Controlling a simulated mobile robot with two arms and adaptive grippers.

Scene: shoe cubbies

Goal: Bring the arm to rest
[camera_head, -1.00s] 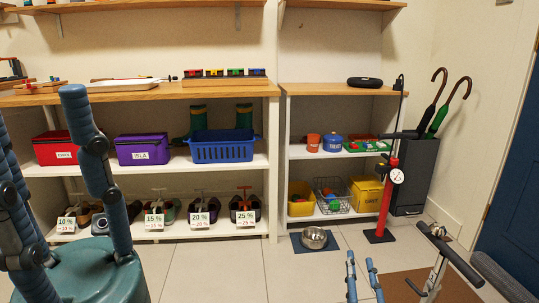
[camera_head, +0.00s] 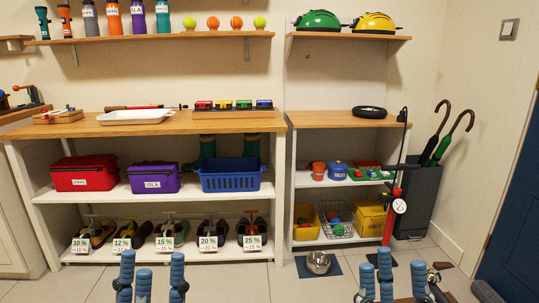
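My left gripper (camera_head: 152,262) shows at the bottom edge, left of centre. Its blue fingers point up and stand apart with nothing between them. My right gripper (camera_head: 392,263) shows at the bottom edge, right of centre. Its blue fingers also point up and are spread, with no held thing visible. Both grippers appear in front of the lower shelves, touching nothing that I can see. The rest of both arms is cut off below the picture.
A left shelf unit holds red (camera_head: 84,173) and purple (camera_head: 153,173) boxes, a blue basket (camera_head: 230,175) and tagged shoes. A metal bowl (camera_head: 318,262) sits on a floor mat. A red floor pump (camera_head: 389,215) and an umbrella stand (camera_head: 420,195) stand at right.

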